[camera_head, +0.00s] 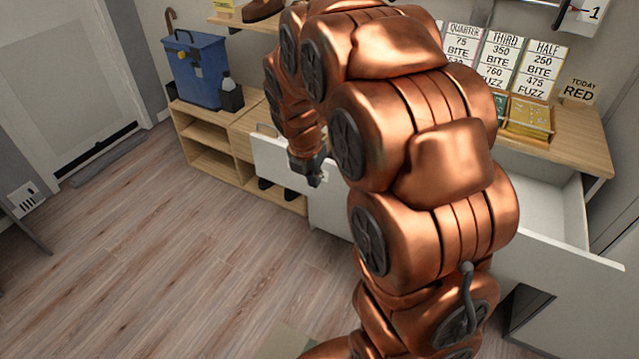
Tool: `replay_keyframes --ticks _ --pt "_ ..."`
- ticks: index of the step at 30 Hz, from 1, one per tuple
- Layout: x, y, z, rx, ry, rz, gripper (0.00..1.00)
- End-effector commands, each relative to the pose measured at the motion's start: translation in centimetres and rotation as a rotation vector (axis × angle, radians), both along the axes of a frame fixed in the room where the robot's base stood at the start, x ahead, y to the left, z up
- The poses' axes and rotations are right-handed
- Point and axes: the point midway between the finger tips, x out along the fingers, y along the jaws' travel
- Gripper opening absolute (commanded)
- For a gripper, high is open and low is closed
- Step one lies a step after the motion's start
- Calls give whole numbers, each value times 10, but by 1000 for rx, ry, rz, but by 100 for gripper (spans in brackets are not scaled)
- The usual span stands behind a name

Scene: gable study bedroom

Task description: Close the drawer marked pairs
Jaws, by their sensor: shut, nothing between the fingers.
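Two white drawers stand open. One is at the middle left, with its white front (275,158) pulled out from the wooden unit. The other is at the right, with its white front (565,290) pulled far out and its empty-looking inside (555,200) partly in view. No "pairs" mark is readable on either front, and my copper arm hides much of the middle. My gripper (316,178) is small and dark, shut and empty, pointing down at the right end of the left drawer's front. I cannot tell whether it touches the front.
Open wooden shelves (215,155) stand left of the left drawer, with a blue bin (196,70) on top. Dark shoes (265,184) lie below that drawer. A desk top (575,140) with price cards (537,70) is at right. The wooden floor (170,240) at left is clear.

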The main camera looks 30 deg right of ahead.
Motion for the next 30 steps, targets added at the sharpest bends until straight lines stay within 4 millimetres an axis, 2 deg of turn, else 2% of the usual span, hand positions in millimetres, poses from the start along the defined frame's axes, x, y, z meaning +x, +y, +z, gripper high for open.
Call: replay_keyframes --ticks 18,24,30 --pt "9 -19 -90 1 8 -6 0" --pt "25 -43 -87 0 -1 -7 0" --pt "30 -52 -88 1 2 -5 0"
